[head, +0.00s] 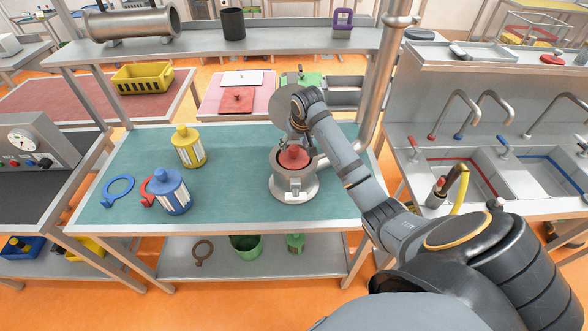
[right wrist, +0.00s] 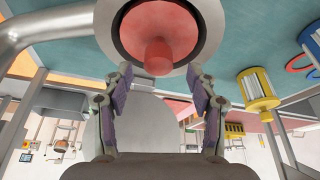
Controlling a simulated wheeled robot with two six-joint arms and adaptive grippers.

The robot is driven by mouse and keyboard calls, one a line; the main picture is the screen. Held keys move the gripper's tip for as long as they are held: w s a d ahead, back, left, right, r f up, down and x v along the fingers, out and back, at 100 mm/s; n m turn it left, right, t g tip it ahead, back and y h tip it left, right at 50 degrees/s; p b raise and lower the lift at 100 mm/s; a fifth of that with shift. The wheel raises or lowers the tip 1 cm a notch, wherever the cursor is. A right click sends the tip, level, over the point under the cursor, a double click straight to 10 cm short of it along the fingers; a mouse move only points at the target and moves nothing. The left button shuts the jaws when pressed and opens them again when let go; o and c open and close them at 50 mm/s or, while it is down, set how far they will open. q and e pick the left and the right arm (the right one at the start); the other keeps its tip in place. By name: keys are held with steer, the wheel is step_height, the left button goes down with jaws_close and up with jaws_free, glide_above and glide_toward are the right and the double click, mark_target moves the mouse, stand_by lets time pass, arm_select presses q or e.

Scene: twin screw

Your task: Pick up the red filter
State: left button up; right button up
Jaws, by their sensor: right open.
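The red filter (head: 294,158) sits inside a grey metal housing (head: 294,191) on the green bench top, with only its red top and knob showing. In the right wrist view the red filter (right wrist: 158,28) lies within the housing's round rim (right wrist: 106,28), its knob pointing toward my gripper. My right gripper (head: 294,141) is just above the red filter. In the right wrist view my right gripper (right wrist: 161,76) is open, its two fingers apart on either side of the knob's line, with nothing between them. My left gripper is not in view.
A yellow filter (head: 189,147) and a blue filter (head: 171,193) stand left on the bench, near a blue ring (head: 117,189) and a red ring (head: 147,194). The housing's round lid (head: 283,104) stands open behind it. A thick pipe (head: 381,85) rises to the right.

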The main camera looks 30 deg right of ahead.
mark_target(295, 148)
steer(key=p+x, duration=0.2)
steer(key=x, duration=0.2)
steer(key=shift+s+f+p, duration=0.1)
steer(key=shift+f+p, duration=0.15)
steer(key=shift+p, duration=0.15)
steer(key=shift+d+f, duration=0.1)
steer(key=shift+f, duration=0.25)
jaws_close()
steer(key=shift+r, duration=0.1)
